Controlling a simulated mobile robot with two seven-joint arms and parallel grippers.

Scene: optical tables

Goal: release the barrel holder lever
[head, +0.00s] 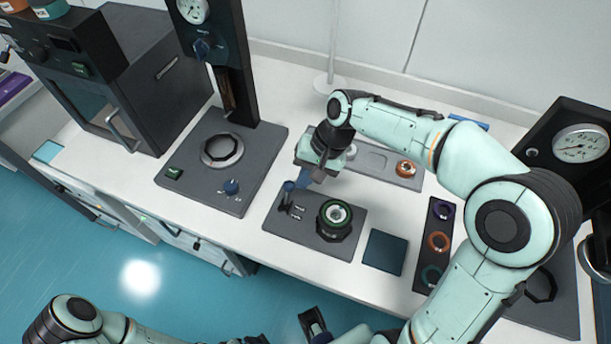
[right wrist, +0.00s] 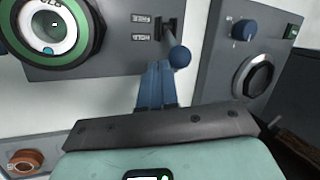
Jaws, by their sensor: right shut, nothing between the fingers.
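The barrel holder is a dark grey plate (head: 275,222) on the white bench, with a round barrel in a green-ringed holder (head: 335,213) on it. The ringed holder also shows at the top left of the right wrist view (right wrist: 50,28). The lever (head: 288,190) stands at the plate's left part; its blue ball knob (right wrist: 179,56) shows in the right wrist view. My right gripper (head: 304,181) is shut and empty, its blue fingers (right wrist: 157,84) together close beside the knob. Contact with the lever cannot be told. My left gripper (head: 314,324) is partly cut off at the bottom edge.
A press-like station (head: 205,185) with a blue knob stands left of the plate. A dark blue square pad (head: 384,252) lies right of it. A tray with colored rings (head: 435,270) is farther right. A grey tray (head: 375,160) lies behind my right gripper.

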